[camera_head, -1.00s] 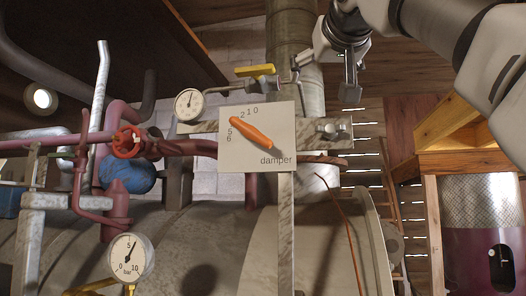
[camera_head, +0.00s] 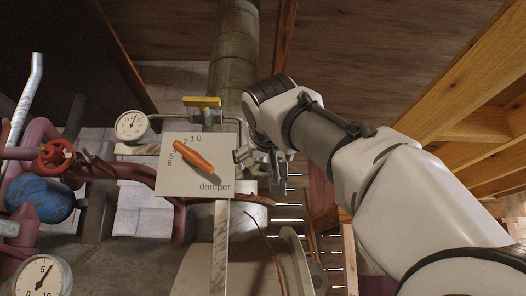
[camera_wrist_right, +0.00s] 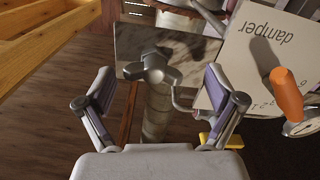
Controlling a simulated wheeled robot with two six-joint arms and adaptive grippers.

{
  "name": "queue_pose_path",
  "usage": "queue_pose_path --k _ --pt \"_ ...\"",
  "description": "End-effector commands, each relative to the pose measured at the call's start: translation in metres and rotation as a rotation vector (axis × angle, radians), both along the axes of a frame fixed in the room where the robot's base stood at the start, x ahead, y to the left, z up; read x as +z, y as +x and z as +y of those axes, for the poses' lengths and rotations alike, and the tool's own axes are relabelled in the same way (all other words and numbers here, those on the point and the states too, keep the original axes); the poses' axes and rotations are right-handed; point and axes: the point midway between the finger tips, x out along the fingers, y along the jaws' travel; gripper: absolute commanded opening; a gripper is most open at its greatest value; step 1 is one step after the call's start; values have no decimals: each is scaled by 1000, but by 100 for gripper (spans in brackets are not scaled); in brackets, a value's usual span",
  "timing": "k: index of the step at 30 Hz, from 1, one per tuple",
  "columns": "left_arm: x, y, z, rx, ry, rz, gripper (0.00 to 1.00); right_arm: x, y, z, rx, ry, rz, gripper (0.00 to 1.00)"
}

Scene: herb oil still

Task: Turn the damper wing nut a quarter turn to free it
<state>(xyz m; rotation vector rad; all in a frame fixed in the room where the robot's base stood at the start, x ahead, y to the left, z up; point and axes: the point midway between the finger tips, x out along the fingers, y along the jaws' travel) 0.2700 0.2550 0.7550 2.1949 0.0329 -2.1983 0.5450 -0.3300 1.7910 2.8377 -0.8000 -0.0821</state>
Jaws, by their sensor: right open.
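The damper wing nut (camera_wrist_right: 152,67) is a grey metal knob with lobes on a mottled metal bar (camera_wrist_right: 190,45) in the right wrist view. My right gripper (camera_wrist_right: 158,84) is open, with one finger to each side of the nut's line. The nut appears just beyond the fingertips, and I see no contact. In the head view my right gripper (camera_head: 256,160) is at the right edge of the damper plate (camera_head: 175,185) and hides the nut. The orange damper lever (camera_head: 193,157) points to the upper left on the plate. My left gripper is not in view.
A yellow-handled valve (camera_head: 203,102) and a small gauge (camera_head: 131,125) are above the plate. A red handwheel (camera_head: 56,156) and a pressure gauge (camera_head: 42,277) are at the left. Wooden beams (camera_head: 470,100) are at the right. A flue pipe (camera_head: 236,50) rises behind.

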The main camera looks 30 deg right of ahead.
Motion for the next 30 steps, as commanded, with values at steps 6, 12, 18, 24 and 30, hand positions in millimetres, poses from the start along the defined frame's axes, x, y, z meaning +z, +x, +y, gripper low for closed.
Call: queue_pose_path --k 6,12,18,24,30 --pt "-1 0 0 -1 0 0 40 -1 0 0 0 0 -1 86" --pt "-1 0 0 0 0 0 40 0 0 0 0 0 -2 35" --pt "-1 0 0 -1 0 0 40 0 0 0 0 -4 0 35" --pt "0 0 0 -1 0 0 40 0 0 0 1 -36 19 35" --pt "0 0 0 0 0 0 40 1 0 0 0 -122 71 35"
